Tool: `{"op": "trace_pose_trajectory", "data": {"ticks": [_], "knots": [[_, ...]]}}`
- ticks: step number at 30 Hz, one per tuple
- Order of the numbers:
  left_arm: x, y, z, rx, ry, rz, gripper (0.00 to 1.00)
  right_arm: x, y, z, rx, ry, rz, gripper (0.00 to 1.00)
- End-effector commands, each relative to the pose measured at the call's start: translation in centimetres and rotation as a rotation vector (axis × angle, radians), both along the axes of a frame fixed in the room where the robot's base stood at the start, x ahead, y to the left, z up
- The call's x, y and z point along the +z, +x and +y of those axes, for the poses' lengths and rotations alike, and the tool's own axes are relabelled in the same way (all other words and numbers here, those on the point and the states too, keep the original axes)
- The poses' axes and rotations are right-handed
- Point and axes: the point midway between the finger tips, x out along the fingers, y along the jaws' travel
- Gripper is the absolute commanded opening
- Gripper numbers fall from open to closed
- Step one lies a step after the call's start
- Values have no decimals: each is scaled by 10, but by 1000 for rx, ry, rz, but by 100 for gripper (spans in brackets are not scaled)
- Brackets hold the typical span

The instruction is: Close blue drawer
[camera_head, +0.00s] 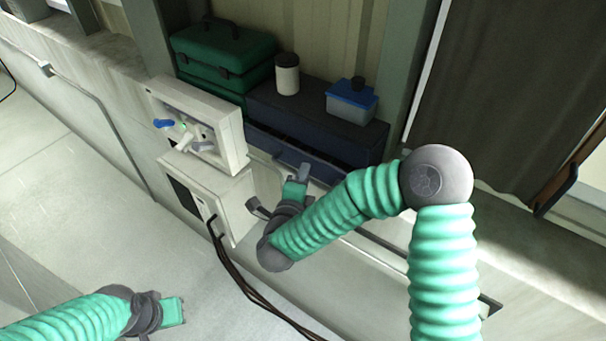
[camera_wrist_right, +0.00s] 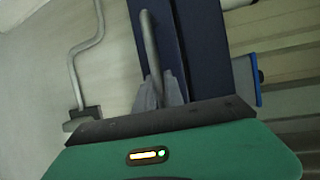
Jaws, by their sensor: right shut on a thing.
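The dark blue drawer (camera_head: 320,166) sits in the front of a dark blue cabinet (camera_head: 350,127) on the ledge. A dark gap shows between the drawer's front edge and the cabinet, so it stands a little open. My right gripper (camera_head: 303,174) is at the drawer's front. In the right wrist view its fingers (camera_wrist_right: 164,92) are shut on the grey bar handle (camera_wrist_right: 149,45) of the drawer front (camera_wrist_right: 168,28). My right arm hides the drawer's right end. My left gripper (camera_head: 172,311) is low at the left, far from the drawer; its jaw opening cannot be made out.
A white jar (camera_head: 287,76) and a clear box with a blue lid (camera_head: 352,100) stand on the cabinet. A green toolbox (camera_head: 222,52) is behind left. A white machine unit (camera_head: 215,130) stands close left of the drawer. A dark curtain (camera_head: 500,90) hangs right.

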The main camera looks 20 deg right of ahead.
Motion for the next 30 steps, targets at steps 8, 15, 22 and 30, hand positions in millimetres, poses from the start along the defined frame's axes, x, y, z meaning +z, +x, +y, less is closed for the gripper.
{"op": "trace_pose_trajectory", "data": {"ticks": [8,15,22,30], "knots": [[0,0,0,0,0,0,0,1,1,4,8,3,-4,0],[0,0,0,0,0,0,0,1,1,4,8,3,-4,0],[0,0,0,0,0,0,0,1,1,5,8,3,-4,0],[-2,0,0,0,0,0,0,1,5,-1,7,2,-7,0]]}}
